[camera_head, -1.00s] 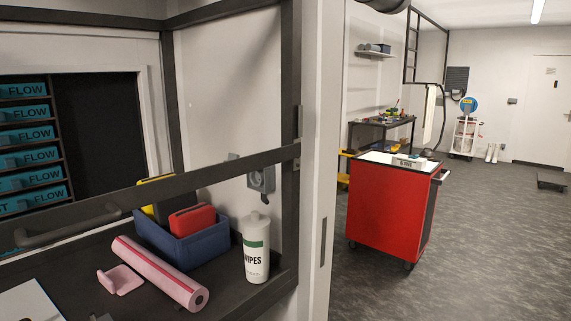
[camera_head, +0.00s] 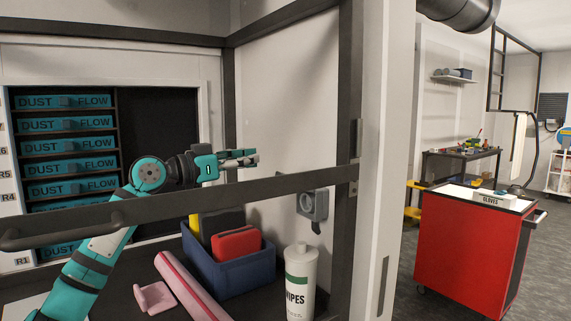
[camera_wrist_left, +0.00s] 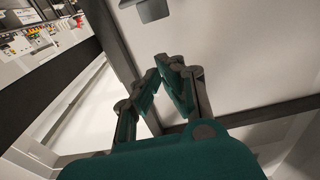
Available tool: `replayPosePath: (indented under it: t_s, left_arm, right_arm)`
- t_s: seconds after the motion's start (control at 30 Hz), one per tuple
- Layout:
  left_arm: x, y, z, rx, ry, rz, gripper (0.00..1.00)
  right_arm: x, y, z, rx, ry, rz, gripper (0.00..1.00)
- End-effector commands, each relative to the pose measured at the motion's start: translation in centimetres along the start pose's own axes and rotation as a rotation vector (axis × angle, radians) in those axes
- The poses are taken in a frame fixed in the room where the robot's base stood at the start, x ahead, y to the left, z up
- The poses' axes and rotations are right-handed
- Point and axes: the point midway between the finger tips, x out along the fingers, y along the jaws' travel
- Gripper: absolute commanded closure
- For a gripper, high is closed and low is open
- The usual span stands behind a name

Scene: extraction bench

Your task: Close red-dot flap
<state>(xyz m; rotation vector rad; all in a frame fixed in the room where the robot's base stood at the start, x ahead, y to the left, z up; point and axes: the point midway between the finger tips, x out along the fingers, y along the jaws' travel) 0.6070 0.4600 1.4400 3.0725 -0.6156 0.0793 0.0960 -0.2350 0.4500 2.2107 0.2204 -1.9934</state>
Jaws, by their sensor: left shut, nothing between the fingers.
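No flap with a red dot shows in either view. My left gripper (camera_head: 256,157) is shut and empty, held up inside the framed bench enclosure, in front of the pale side wall. It points to the right in the head view. In the left wrist view its teal fingers (camera_wrist_left: 168,72) come together with nothing between them, the pale wall behind. My right gripper is out of view.
A dark sash bar with a handle (camera_head: 60,229) crosses the enclosure front. Teal DUST FLOW cassettes (camera_head: 66,146) fill a rack at left. A red cart (camera_head: 466,250) is outside right.

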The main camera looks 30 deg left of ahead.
Motion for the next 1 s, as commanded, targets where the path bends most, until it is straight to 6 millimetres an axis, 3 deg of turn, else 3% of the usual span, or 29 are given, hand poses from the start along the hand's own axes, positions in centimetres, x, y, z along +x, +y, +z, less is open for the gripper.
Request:
replayPosePath:
  t_s: [0.17, 0.4, 0.67, 0.73, 1.0]
  left_arm:
    - [0.4, -0.4, -1.5, -0.007, 0.024, -0.002, 1.00]
    - [4.9, -0.2, -2.0, -0.008, 0.023, 0.000, 1.00]
    - [9.8, -0.3, -1.9, -0.007, 0.023, -0.001, 1.00]
    - [9.3, -0.4, -0.1, -0.005, 0.016, -0.005, 1.00]
    - [8.4, -0.4, 2.2, -0.006, 0.020, -0.004, 1.00]
  right_arm:
    - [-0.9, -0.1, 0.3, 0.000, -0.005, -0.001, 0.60]
    - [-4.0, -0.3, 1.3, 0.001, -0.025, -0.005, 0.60]
    - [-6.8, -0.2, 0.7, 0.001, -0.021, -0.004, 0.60]
    - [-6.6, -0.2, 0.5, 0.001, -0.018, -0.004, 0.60]
    - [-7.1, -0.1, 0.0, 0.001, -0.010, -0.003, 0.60]
